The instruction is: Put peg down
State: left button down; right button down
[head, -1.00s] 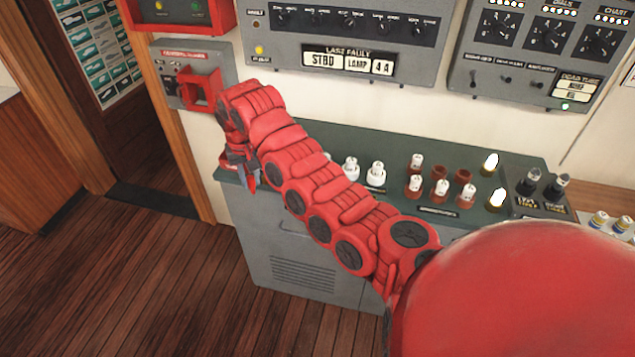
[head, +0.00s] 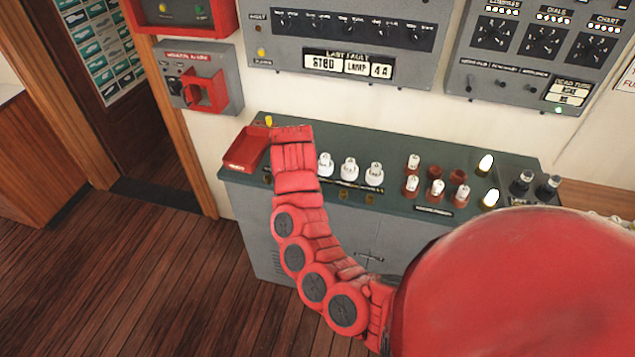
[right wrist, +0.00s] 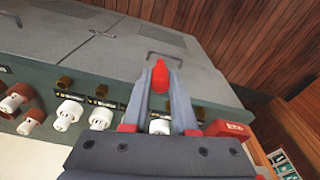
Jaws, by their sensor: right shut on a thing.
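My right gripper (right wrist: 160,80) is shut on a red peg (right wrist: 159,74) with a rounded end, seen between the fingertips in the right wrist view. The fingers reach past the counter's front edge in that view; the peg's height above the surface cannot be told. In the head view my right arm reaches from the lower right to the counter, and its gripper and the peg are hidden behind the arm. My left gripper is not in view.
A red tray (head: 245,149) lies at the counter's left end. Several white plugs (head: 349,169), red-brown sockets (head: 437,187) and lit lamps (head: 490,198) stand along the grey-green counter (head: 400,150). A red-framed box (head: 207,90) is on the wall. The floor at left is clear.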

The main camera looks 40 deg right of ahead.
jog(key=w+d+f+b, duration=0.1)
jog(key=w+d+b, duration=0.4)
jog(key=d, duration=0.6)
jog(key=shift+w+d+b, duration=0.3)
jog(key=shift+w+b, duration=0.1)
jog(key=shift+w, duration=0.9)
jog(key=shift+f, duration=0.25)
notch_tip(320, 180, down, 3)
jog(key=shift+r+p, duration=0.15)
jog(key=shift+p, duration=0.95)
jog(key=shift+f, duration=0.3)
jog(key=shift+f, duration=0.1)
